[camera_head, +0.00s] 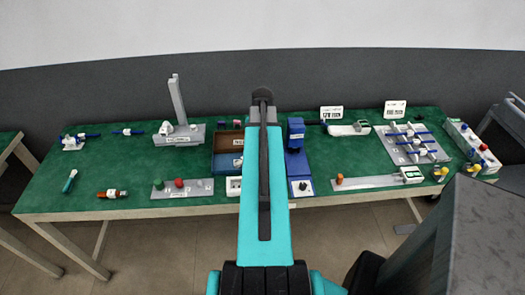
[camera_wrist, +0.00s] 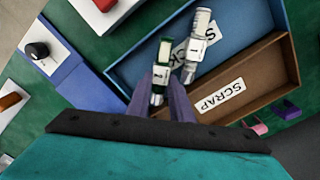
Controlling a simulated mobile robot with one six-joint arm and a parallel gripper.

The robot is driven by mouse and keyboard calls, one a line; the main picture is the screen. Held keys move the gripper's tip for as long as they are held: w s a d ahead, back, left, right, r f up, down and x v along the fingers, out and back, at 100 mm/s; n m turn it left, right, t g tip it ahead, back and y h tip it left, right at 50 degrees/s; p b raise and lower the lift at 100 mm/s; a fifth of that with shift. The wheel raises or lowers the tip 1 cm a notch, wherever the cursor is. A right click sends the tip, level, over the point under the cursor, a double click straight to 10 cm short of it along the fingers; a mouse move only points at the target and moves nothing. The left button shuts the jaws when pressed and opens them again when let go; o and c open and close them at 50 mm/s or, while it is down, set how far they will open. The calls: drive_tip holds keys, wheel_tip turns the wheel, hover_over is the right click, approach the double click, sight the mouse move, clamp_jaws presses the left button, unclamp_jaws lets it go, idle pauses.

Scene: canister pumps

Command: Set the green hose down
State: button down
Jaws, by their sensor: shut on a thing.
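In the wrist view my gripper (camera_wrist: 160,84) is shut on the green hose (camera_wrist: 162,58), a short green piece with white labels. The hose points away from the fingers, over the blue compartment of the tray (camera_wrist: 255,62). Its height above the tray floor is hard to tell. A grey-white labelled piece (camera_wrist: 200,40) lies in the blue compartment, just right of the hose. The brown compartment beside it has a SCRAP label (camera_wrist: 220,96) and looks empty. In the head view my arm hides the gripper and the hose, and partly covers the tray (camera_head: 214,147).
Pink (camera_wrist: 255,127) and purple (camera_wrist: 288,109) pegs sit at the brown side. The green table (camera_head: 130,170) has bare patches at left.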

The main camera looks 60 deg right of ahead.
drive_tip(key=shift+f, duration=0.3)
drive_tip(key=c, duration=1.9)
unclamp_jaws()
drive_tip(key=shift+o, duration=0.2)
wheel_tip(320, 180, up, 12)
drive_tip(key=b, duration=0.2)
drive_tip(key=shift+r, duration=0.15)
drive_tip(key=shift+r, duration=0.15)
